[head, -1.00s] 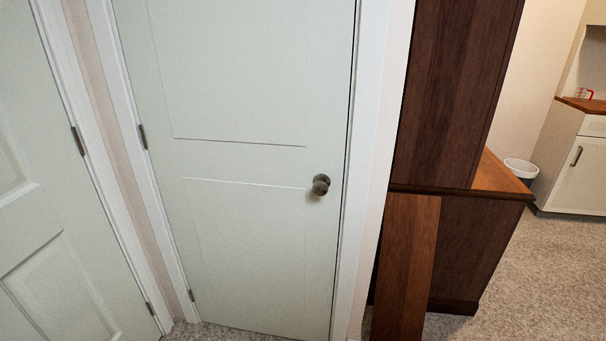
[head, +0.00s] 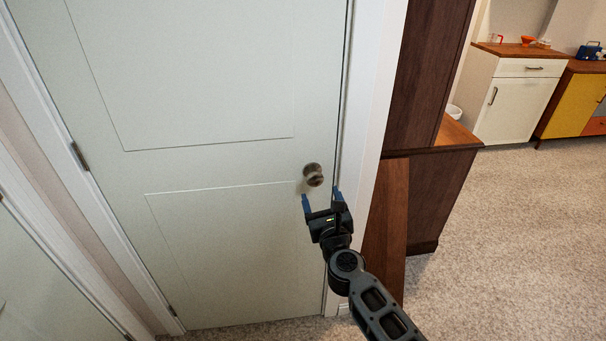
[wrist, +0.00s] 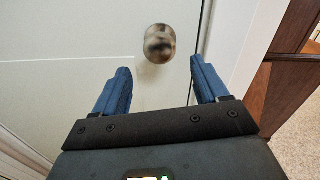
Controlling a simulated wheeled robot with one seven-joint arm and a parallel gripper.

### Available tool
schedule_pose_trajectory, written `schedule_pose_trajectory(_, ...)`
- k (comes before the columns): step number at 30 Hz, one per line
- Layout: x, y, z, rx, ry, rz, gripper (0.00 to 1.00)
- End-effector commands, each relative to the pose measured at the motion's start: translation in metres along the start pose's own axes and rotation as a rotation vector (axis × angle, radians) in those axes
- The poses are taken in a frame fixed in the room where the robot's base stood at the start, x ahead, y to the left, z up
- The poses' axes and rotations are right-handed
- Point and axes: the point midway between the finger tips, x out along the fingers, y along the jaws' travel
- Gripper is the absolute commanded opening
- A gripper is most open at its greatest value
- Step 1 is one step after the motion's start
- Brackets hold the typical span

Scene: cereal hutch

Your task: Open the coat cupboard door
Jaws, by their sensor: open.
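A pale panelled door (head: 215,240), shut in its white frame, fills the left and middle of the head view. Its round metal knob (head: 313,174) is near the right edge; hinges show on the left. My gripper (head: 320,196) is open and empty, with its blue fingers pointing at the door just below the knob in the head view. In the wrist view the knob (wrist: 159,43) shows beyond the fingertips, roughly between them and a little above. The fingers appear apart from the knob.
A dark wooden hutch (head: 425,80) stands right of the door frame, with a brown board (head: 388,215) upright beside it. A second pale door (head: 40,300) is at lower left. Carpet (head: 500,240) lies open at the right; cabinets (head: 520,100) stand farther back.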

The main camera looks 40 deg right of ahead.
Motion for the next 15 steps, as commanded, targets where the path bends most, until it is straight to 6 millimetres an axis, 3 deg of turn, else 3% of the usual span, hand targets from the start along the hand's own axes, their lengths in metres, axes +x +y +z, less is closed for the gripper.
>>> schedule_pose_trajectory(15,0.065,0.0,0.0,0.008,0.0,-0.002,0.73)
